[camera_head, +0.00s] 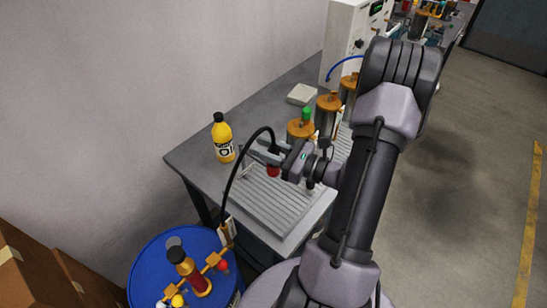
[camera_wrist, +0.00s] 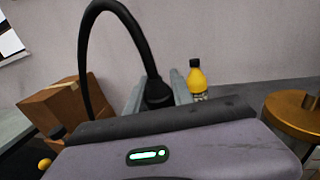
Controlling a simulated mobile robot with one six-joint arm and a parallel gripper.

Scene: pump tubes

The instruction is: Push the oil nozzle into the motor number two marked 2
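My gripper (camera_head: 262,151) is over the near end of the workbench, with its two grey fingers on either side of the oil nozzle. In the wrist view the nozzle's black end (camera_wrist: 157,92) sits between the fingers (camera_wrist: 155,88). A black hose (camera_head: 234,176) arches from it down to the blue drum. A red part (camera_head: 273,171) shows just below the gripper. Several metal motors with orange-brown tops stand beyond the gripper. The nearest (camera_head: 300,129) has a green piece (camera_head: 307,113) on or behind it; another (camera_head: 328,102) stands behind. I cannot read any number 2.
A ribbed metal tray (camera_head: 284,208) lies below my gripper. A yellow bottle (camera_head: 223,140) stands at the bench's left. The blue drum (camera_head: 150,262) with its pump (camera_head: 190,270) is at lower left, near cardboard boxes (camera_head: 28,270). A white control box (camera_head: 344,40) stands at the back.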

